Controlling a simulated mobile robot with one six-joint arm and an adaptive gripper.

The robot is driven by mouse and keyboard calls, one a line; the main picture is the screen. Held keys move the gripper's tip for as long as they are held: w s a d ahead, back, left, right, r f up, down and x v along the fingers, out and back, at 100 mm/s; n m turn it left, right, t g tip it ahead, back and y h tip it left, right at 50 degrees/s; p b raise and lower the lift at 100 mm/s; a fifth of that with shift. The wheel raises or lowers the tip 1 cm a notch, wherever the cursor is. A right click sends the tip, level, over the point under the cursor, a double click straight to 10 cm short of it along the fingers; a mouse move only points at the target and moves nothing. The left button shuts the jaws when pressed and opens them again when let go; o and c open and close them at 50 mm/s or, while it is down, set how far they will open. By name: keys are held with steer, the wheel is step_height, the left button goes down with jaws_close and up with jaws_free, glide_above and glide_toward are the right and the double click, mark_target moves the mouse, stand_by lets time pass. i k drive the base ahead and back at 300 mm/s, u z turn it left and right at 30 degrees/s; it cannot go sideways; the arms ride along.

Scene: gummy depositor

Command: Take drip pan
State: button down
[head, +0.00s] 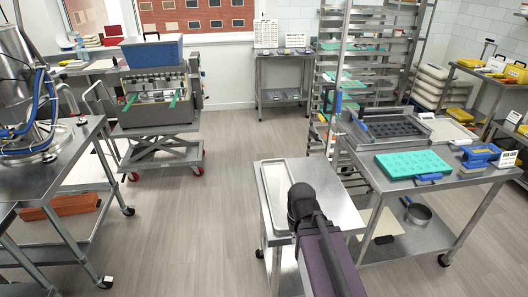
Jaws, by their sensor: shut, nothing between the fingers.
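A long shallow metal pan (273,190), which looks like the drip pan, lies flat on a small steel cart (337,190) in the lower middle of the head view. Its left rim runs close to the cart's left edge. My dark and purple arm link rises from the bottom of the view and covers part of the cart and the pan's near right end. My gripper does not show in this view, so its place relative to the pan cannot be seen.
A steel table (440,181) on the right holds a teal mold (413,164), a dark mold tray (390,128) and a blue tool (480,155). The depositor (155,85) stands on a wheeled lift cart at the back left. A steel bench is at left. The middle floor is clear.

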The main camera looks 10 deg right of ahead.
mark_target(278, 179)
steer(key=i, duration=1.1)
steer(key=u, duration=0.05)
